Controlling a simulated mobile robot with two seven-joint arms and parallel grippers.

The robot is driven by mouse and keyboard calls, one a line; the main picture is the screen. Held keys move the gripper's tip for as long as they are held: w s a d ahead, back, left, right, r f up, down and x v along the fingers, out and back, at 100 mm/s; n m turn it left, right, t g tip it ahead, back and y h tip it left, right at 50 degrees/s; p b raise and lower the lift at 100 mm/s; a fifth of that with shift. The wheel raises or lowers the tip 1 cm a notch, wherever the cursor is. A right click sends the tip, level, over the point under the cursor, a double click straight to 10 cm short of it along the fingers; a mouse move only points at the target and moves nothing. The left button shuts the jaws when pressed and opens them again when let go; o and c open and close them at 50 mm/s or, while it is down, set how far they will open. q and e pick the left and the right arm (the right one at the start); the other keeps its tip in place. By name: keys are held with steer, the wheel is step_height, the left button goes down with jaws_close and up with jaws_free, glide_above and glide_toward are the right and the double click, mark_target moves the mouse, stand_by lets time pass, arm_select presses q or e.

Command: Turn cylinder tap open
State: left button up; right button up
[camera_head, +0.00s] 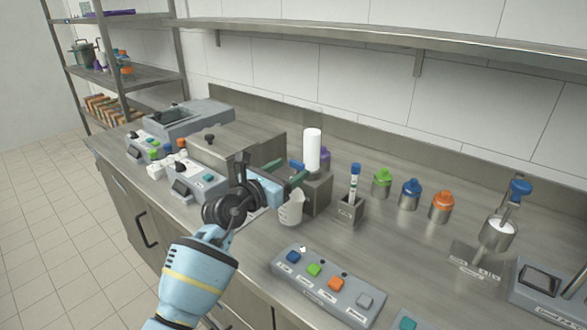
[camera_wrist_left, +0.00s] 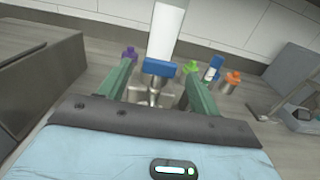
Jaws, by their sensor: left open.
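The white cylinder (camera_head: 313,148) stands upright on a grey metal block (camera_head: 316,192) on the counter. Its blue tap (camera_head: 296,165) sticks out low on the cylinder's left side. In the left wrist view the tap (camera_wrist_left: 159,68) is a blue bar in front of the cylinder (camera_wrist_left: 166,32). My left gripper (camera_head: 284,175) is open at the tap. In the wrist view its green fingers (camera_wrist_left: 158,78) stand on either side of the blue bar, with visible gaps. A small white beaker (camera_head: 291,210) stands below the gripper. My right gripper does not show.
A tube holder (camera_head: 350,208) stands right of the block, then green (camera_head: 382,182), blue (camera_head: 411,192) and orange (camera_head: 443,205) capped bottles. A button panel (camera_head: 325,285) lies in front. A metal box (camera_head: 237,150) is left of the gripper.

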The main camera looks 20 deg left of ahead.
mark_target(297, 169)
arm_select(q)
steer(key=shift+x, duration=1.2)
steer(key=c, duration=1)
